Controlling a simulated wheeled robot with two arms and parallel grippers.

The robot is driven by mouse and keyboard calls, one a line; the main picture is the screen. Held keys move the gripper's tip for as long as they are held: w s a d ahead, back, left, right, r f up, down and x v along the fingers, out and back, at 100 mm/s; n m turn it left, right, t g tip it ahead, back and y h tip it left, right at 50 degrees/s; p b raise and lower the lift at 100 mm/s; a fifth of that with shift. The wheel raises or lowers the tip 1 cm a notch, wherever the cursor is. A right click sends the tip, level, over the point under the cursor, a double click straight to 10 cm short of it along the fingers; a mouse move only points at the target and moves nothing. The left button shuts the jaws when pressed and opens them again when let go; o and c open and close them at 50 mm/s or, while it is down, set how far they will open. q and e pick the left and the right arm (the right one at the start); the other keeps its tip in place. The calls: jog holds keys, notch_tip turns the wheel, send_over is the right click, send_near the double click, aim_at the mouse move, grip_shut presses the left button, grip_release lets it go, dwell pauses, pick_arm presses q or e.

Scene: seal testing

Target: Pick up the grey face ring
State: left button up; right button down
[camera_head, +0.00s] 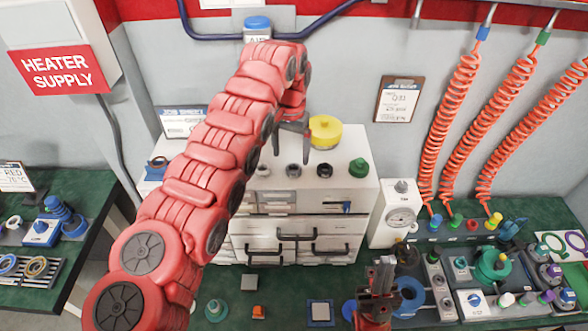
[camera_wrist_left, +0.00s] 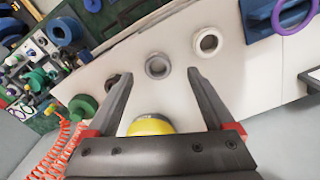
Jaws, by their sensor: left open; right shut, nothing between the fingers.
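The grey face ring (camera_head: 294,169) lies on the white cabinet top, between a pale ring (camera_head: 263,168) on its left and a black ring (camera_head: 324,169) on its right. In the left wrist view the grey ring (camera_wrist_left: 158,65) appears between the fingertips in the picture, with the pale ring (camera_wrist_left: 207,42) to its right. My left gripper (camera_head: 291,150) is open and empty, pointing down above the cabinet behind the row of rings; contact is not visible. My right gripper (camera_head: 383,266) is shut and empty, low in front of the cabinet.
A yellow lidded part (camera_head: 325,131) stands just behind the left gripper's right side. A gauge box (camera_head: 401,215) and coiled red hoses (camera_head: 450,130) are farther right. Small parts crowd the green bench.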

aim_at(293, 164)
pick_arm(q)
jog(key=shift+w+f+p, duration=0.1)
jog(key=shift+f+p, duration=0.1)
jog(key=shift+p, duration=0.1)
jog(key=f+p, duration=0.2)
jog(key=f, duration=0.1)
jog(key=f+p, duration=0.1)
jog(key=shift+d+f, duration=0.15)
jog(key=shift+d, duration=0.15)
jog(key=shift+f, duration=0.2)
jog(key=shift+w, duration=0.1)
jog(key=shift+c, duration=0.6)
grip_shut()
jog(key=shift+r, duration=0.1)
